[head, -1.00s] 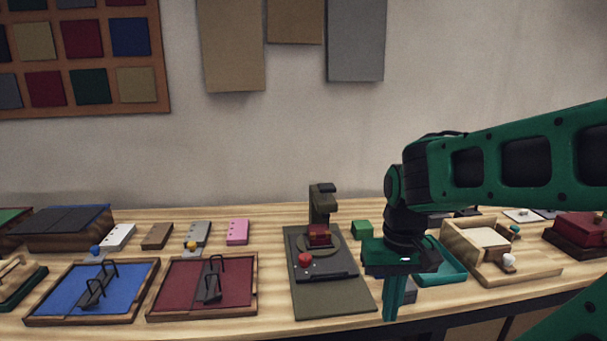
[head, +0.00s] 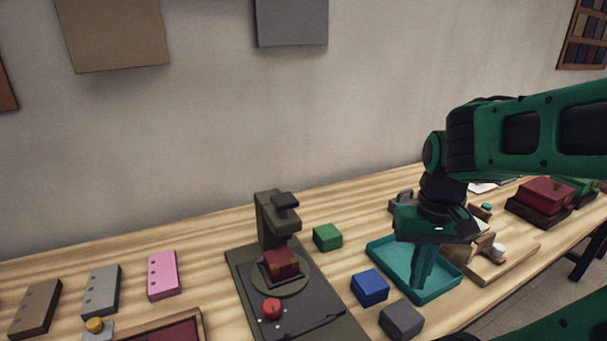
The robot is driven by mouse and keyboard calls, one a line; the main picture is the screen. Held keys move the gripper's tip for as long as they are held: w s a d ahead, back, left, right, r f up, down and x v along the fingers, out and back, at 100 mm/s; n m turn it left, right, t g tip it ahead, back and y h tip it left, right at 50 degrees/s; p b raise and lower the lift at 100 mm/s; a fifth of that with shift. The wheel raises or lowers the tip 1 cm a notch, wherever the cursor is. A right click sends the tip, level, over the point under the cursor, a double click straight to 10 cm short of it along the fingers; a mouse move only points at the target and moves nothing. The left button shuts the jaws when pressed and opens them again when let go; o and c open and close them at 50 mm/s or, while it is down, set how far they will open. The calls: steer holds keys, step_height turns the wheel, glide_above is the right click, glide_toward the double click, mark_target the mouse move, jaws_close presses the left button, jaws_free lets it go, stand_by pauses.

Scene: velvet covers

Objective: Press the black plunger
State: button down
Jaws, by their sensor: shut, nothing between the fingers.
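An olive-grey press (head: 264,222) stands on a dark base plate at the centre-left of the table. A dark, nearly black head that looks like the plunger (head: 286,201) juts from its upright column. Below it a dark red box (head: 281,263) with a thin yellowish band sits on a round plate. A red knob (head: 271,308) is on the base in front. My gripper (head: 421,286) is shut and empty, pointing down over the teal tray, well to the right of the press and apart from it.
A wooden tray (head: 515,262) stands right of my gripper. Pink, grey and brown slabs lie at left.

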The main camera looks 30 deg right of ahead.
steer(key=shift+w, duration=0.2)
steer(key=shift+r, duration=0.1)
step_height(320, 180, up, 24)
steer(key=m, duration=1.2)
glide_above(285, 199)
steer(key=shift+r, duration=0.1)
step_height(285, 199, down, 14)
steer(key=shift+f, duration=0.1)
